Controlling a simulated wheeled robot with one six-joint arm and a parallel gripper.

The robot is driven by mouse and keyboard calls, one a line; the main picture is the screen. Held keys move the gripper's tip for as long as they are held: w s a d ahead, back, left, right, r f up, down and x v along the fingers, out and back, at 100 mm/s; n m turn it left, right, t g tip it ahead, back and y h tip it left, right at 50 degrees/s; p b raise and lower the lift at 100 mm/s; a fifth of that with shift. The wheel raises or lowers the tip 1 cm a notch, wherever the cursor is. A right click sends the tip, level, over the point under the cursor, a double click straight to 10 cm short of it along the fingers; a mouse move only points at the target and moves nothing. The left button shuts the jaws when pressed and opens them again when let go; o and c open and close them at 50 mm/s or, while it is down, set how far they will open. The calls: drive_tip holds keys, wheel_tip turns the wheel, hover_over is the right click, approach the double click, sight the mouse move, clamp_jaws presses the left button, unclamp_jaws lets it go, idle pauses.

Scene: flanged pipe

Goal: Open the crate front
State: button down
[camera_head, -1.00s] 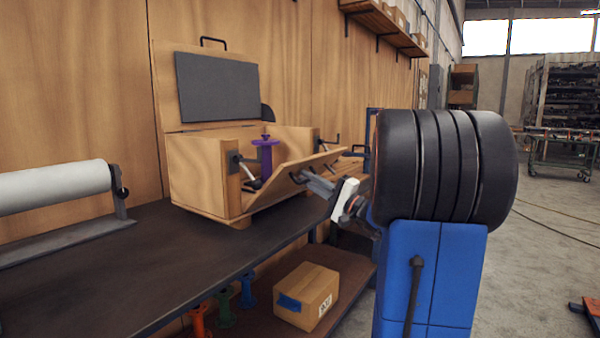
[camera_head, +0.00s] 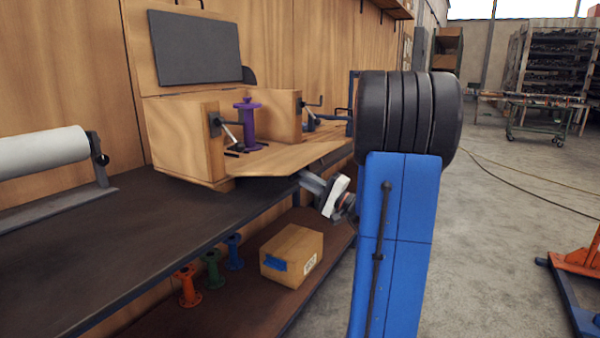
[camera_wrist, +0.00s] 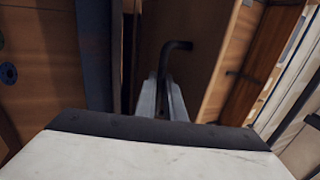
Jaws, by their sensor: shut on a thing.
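The wooden crate (camera_head: 185,140) stands on the dark workbench with its lid (camera_head: 194,47) raised at the back. Its front panel (camera_head: 280,160) is folded down, out toward me, and looks nearly level. My gripper (camera_head: 304,179) is at the panel's outer edge, shut on the front's handle. In the wrist view my gripper's fingers (camera_wrist: 172,98) close around the black bent handle (camera_wrist: 177,46). The handle is mostly hidden in the head view. A purple flanged pipe (camera_head: 248,128) stands upright inside the crate.
The workbench (camera_head: 120,235) is clear left of the crate, apart from a white roll (camera_head: 40,150). A cardboard box (camera_head: 291,256) and red, green and blue flanged pipes (camera_head: 211,268) are on the lower shelf. Open floor (camera_head: 500,240) lies to the right.

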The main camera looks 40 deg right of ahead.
idle(0.4)
drive_tip(key=c, duration=2.1)
unclamp_jaws()
drive_tip(key=v, duration=1.7)
drive_tip(key=shift+s+f, duration=0.15)
drive_tip(key=shift+f, duration=0.1)
